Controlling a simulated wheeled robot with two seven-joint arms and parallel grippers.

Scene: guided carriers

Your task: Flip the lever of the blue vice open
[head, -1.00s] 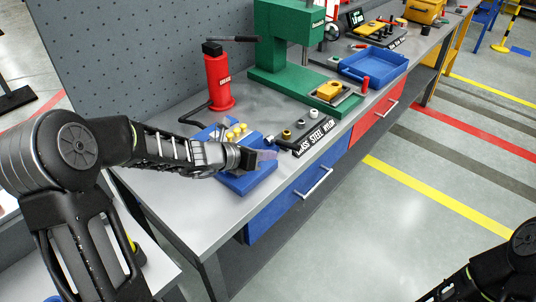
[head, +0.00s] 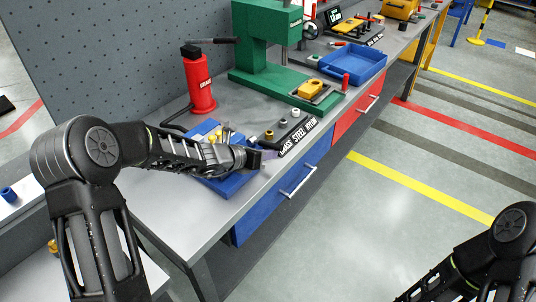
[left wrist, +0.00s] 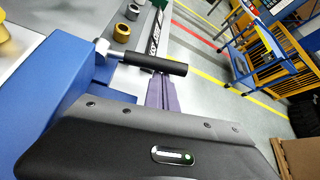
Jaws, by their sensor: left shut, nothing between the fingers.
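The blue vice (head: 232,186) sits on the near part of the bench, partly hidden under my left forearm and wrist. In the left wrist view its blue body (left wrist: 52,85) fills the left side. Its lever, a metal rod with a black handle (left wrist: 157,64), sticks out to the right. My left gripper (head: 268,156) is at the vice's right side, shut and empty. In the left wrist view its purple fingers (left wrist: 162,92) point past the handle, which crosses in front of their far end. Whether they touch is unclear. My right gripper is out of view.
Brass, steel and nylon samples on a labelled black base (head: 290,133) stand just beyond the gripper. A red bottle jack (head: 199,82), a green press (head: 262,60) and a blue tray (head: 353,64) stand farther back.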

